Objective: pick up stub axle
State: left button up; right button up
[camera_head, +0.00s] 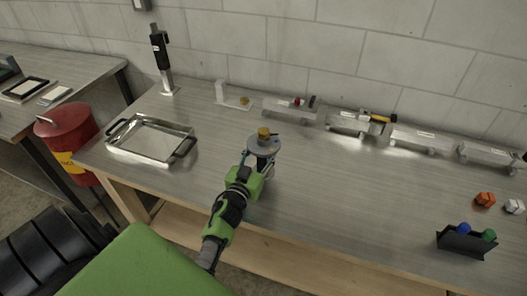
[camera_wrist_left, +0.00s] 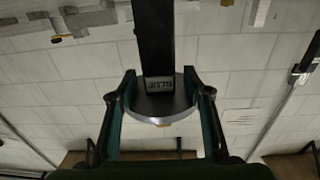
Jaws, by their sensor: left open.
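A round grey metal disc with a yellow top (camera_head: 264,133), which looks like the stub axle, shows at the middle of the bench in the head view. In the left wrist view the disc (camera_wrist_left: 158,108) lies between the two fingers, at the end of a dark upright bar (camera_wrist_left: 155,38) with a small label. My left gripper (camera_head: 262,160) is open, one finger on each side of the disc. I cannot tell whether the fingers touch it. The gripper hides the disc's lower part and the bar in the head view. My right gripper is not in view.
A metal tray (camera_head: 150,138) with dark handles sits left on the bench (camera_head: 330,200). A black tool on a post (camera_head: 160,50) stands at the back left. Metal fixtures (camera_head: 350,122) line the wall. A dark holder (camera_head: 462,243) with blue and green pieces is at right. The bench centre-right is clear.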

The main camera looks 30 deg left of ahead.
pick_arm(q)
jog(key=shift+x, duration=0.8)
jog(key=shift+s+f, duration=0.1)
jog(key=shift+c, duration=0.7)
grip_shut()
jog(key=shift+r, duration=0.3)
jog(key=shift+w, duration=0.2)
